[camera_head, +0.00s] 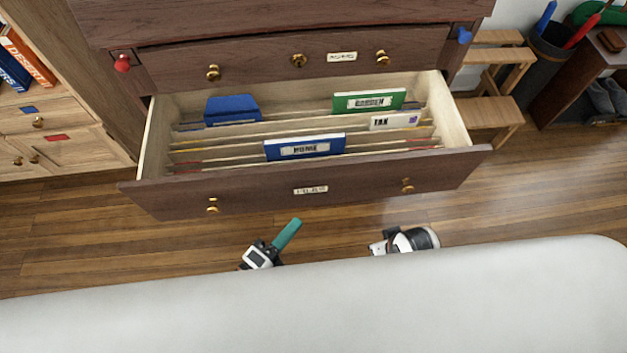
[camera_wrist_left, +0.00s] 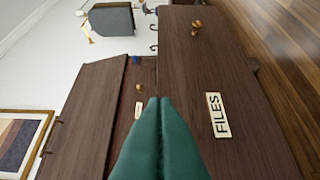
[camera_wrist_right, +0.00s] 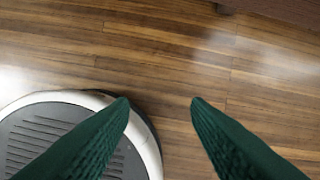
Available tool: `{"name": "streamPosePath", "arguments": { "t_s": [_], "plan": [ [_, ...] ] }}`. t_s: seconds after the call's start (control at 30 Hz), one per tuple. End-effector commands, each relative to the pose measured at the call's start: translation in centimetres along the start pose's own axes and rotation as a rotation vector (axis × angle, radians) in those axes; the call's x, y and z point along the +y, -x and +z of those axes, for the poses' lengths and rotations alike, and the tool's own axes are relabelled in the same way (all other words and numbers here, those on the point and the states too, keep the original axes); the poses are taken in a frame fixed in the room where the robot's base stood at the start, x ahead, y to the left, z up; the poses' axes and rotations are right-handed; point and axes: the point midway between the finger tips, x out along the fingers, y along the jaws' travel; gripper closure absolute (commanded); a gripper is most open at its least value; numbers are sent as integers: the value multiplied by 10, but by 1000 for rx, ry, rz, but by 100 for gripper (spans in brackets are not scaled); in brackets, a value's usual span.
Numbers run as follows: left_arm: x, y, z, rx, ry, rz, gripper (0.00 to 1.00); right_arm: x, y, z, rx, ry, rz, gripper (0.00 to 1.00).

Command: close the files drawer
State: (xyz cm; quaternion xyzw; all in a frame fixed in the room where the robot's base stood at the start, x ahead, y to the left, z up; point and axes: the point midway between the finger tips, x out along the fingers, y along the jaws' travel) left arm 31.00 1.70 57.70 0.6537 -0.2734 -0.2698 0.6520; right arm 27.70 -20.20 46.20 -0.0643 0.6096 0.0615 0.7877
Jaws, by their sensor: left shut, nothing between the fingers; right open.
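The files drawer (camera_head: 330,196) of the dark wooden chest is pulled well out, with several hanging folders inside. Its front has two brass knobs and a label that reads FILES in the left wrist view (camera_wrist_left: 240,80). My left gripper (camera_head: 296,222) is shut and empty, with teal fingers pointing at the drawer front from the near side. In the left wrist view its fingertips (camera_wrist_left: 159,100) lie over the drawer front; whether they touch it I cannot tell. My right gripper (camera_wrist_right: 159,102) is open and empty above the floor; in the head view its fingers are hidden.
The drawer above (camera_head: 300,60) is shut. A wooden step stool (camera_head: 490,112) stands right of the chest, and a light cabinet (camera_head: 60,140) stands left. Wooden floor (camera_head: 80,245) is clear in front of the drawer.

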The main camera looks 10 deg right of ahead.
Motion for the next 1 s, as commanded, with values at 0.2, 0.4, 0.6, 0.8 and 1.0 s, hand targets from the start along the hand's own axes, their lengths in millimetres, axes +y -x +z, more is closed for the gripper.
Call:
{"name": "streamPosePath", "arguments": {
  "t_s": [0.2, 0.4, 0.6, 0.8, 1.0],
  "plan": [
    [0, -41, -1, 2, 1, 3, 100, -1, 12, 4, -8, -1, -2, 57],
    [0, -84, -2, 3, 2, 2, 100, -2, 29, 9, -20, -2, -3, 57],
    [-1, -110, -18, 2, -1, -2, 100, -2, 44, 11, -27, -3, -5, 57],
    [-2, -120, -29, 3, 3, -5, 100, -2, 52, 12, -29, -4, -5, 57],
    [-1, -121, -30, 3, 4, -4, 100, -3, 53, 12, -29, -4, -5, 57]
  ]
}}
